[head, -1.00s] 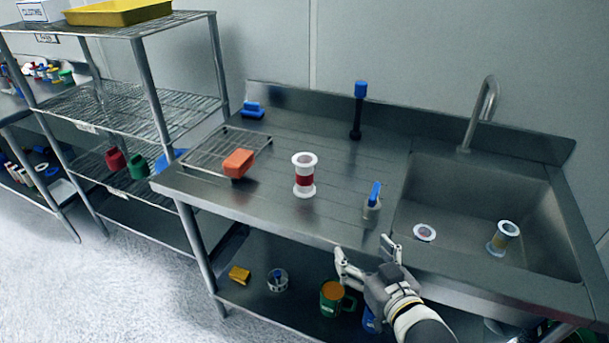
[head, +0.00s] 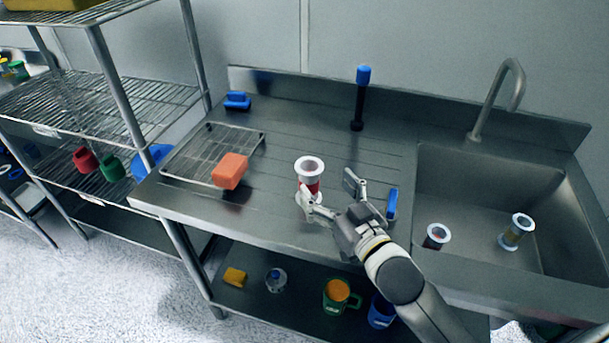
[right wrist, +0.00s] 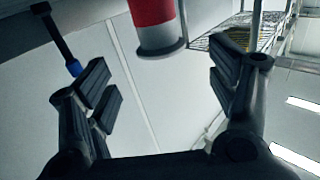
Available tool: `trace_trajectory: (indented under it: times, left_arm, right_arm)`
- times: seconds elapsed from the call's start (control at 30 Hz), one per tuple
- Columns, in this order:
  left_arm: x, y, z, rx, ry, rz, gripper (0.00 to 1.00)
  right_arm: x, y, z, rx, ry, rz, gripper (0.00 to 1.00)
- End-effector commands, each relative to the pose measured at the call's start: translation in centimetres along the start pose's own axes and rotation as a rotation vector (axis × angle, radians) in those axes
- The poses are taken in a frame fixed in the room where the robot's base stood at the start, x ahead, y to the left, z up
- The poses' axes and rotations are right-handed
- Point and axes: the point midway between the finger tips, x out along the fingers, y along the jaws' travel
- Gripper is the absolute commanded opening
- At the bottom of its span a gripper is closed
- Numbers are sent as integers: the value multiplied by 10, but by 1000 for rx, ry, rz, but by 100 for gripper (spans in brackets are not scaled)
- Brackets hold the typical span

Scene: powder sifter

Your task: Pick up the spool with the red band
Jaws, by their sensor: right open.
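The spool with the red band (head: 309,169) stands upright on the steel counter, left of the sink. It has white flanges, and its lower part is partly hidden behind my gripper's finger. In the right wrist view its red band and a flange (right wrist: 157,25) show at the top, beyond the fingertips and between their lines. My right gripper (head: 328,192) is open and empty, with one finger in front of the spool and the other to its right. I cannot tell whether the near finger touches it. My left gripper is not in view.
An orange sponge (head: 230,170) lies on a wire rack (head: 190,155) to the left. A blue-handled brush (head: 392,204) is right of my gripper. A blue-topped black post (head: 359,100) stands behind. Two other spools (head: 437,236) (head: 516,231) are in the sink (head: 470,180).

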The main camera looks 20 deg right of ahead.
Motion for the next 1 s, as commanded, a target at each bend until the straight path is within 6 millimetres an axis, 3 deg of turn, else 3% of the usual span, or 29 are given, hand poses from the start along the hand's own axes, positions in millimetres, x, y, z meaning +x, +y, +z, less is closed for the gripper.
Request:
trace_trajectory:
  times: [0.1,0.27,0.4,0.67,0.8,1.0]
  left_arm:
    - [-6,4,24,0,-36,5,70]
    - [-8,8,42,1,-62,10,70]
    - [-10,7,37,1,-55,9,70]
    - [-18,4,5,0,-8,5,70]
    - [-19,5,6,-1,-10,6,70]
    - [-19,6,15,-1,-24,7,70]
  right_arm:
    - [18,0,-2,-1,2,0,79]
    - [31,0,-1,-1,0,0,79]
    - [38,0,-1,0,0,0,79]
    - [71,-1,-1,0,1,0,79]
    - [83,0,1,-1,0,1,79]
    - [85,-1,2,-1,0,0,79]
